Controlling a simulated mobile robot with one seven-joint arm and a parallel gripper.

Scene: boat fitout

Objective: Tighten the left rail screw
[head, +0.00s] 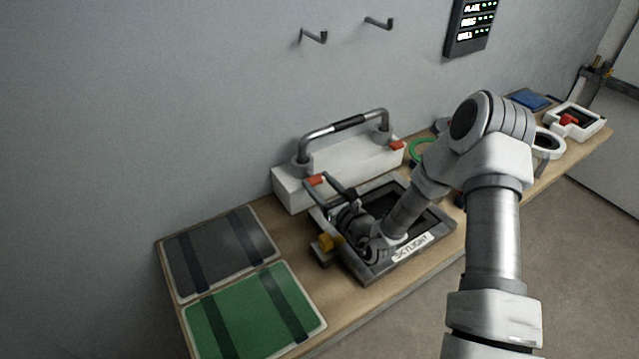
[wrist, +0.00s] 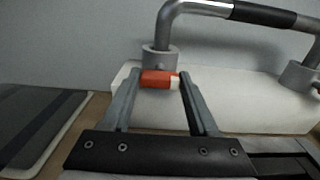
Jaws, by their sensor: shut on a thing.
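A white block (head: 345,168) stands against the wall and carries a bent metal grab rail (head: 335,128) with a dark grip. The left rail screw (head: 316,181) has a red head and sits at the foot of the rail's left post. In the wrist view the left rail screw (wrist: 158,80) lies between my fingertips, with a pale end at its right. My gripper (head: 318,182) is shut on its red head, and my gripper also shows in the wrist view (wrist: 160,78). The screw's shank is hidden. A second red screw (head: 397,145) is at the right post.
A framed skylight (head: 372,275) lies on the bench under my arm, with a yellow part (head: 328,242) at its left corner. Dark (head: 220,250) and green (head: 255,312) strapped panels cover the left end. Wall hooks (head: 314,37) and a status board (head: 470,25) are above.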

